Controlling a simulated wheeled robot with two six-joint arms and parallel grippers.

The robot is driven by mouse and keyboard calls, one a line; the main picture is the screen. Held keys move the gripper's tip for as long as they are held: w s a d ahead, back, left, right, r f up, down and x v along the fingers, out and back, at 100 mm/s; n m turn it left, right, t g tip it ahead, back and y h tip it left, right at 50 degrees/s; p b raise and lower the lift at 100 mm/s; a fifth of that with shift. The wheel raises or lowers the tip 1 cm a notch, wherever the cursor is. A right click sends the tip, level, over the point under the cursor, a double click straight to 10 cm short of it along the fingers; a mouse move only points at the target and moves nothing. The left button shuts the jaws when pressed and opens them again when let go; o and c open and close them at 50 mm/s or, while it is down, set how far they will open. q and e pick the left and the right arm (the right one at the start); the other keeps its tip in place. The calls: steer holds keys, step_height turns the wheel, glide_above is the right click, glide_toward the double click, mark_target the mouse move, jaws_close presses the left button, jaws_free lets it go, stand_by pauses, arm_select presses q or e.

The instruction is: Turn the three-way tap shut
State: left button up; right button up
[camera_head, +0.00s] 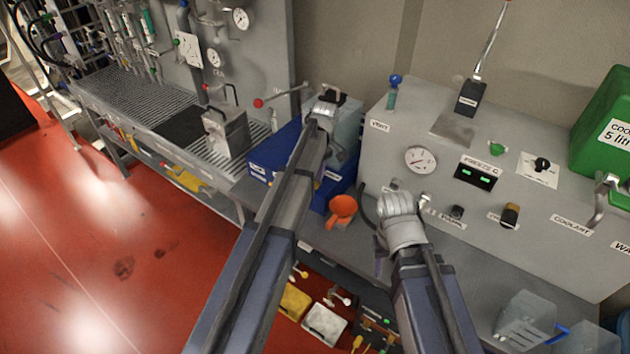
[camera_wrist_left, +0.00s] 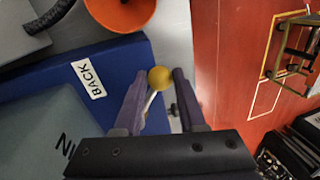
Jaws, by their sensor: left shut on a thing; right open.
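In the left wrist view, a yellow ball knob (camera_wrist_left: 159,78) on a thin pale stem sits between the two dark fingers of my left gripper (camera_wrist_left: 161,88), which is shut on this handle. It stands beside a blue box (camera_wrist_left: 115,62) with a white "BACK" label; a grey-green panel marked "IN" shows lower left. The tap's body cannot be made out. In the head view my left arm covers the handle and part of the blue box (camera_head: 262,160). My right gripper (camera_head: 380,250) is open and empty, low in front of the white console, apart from the blue box.
An orange funnel (camera_head: 342,207) sits between my arms, close to the blue box. The white console (camera_head: 390,140) with gauge and knobs fills the right. A grey block (camera_head: 228,132) stands on the left bench. Clear bins (camera_head: 525,318) are at lower right; open red floor is left.

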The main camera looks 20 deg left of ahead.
arm_select(q)
jaws_close()
stand_by(0.8)
